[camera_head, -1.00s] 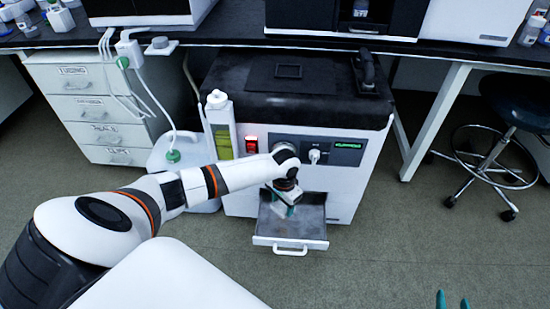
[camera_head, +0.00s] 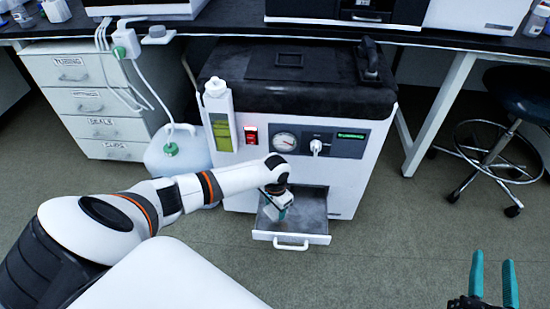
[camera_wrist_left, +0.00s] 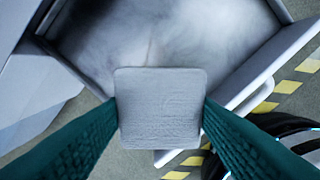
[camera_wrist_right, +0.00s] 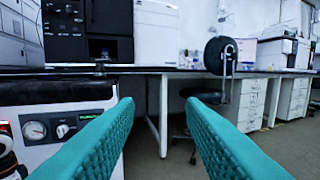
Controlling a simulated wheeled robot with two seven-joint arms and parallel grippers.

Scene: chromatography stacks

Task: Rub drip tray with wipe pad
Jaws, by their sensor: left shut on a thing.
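The drip tray (camera_head: 309,221) is a grey drawer pulled out from the low front of a white machine, with a white handle. It also shows in the left wrist view (camera_wrist_left: 235,30), its floor smeared whitish and dark. My left gripper (camera_head: 274,212) is over the left part of the tray, pointing down. It is shut on a light grey square wipe pad (camera_wrist_left: 158,108), which sits between its teal fingers. I cannot tell if the pad touches the tray floor. My right gripper (camera_head: 495,283) is open and empty at the lower right, away from the tray.
The white machine (camera_head: 353,176) with a dark top stands under the black bench, a gauge and knob above the tray. A stool (camera_head: 510,120) is at right. The floor in front is clear.

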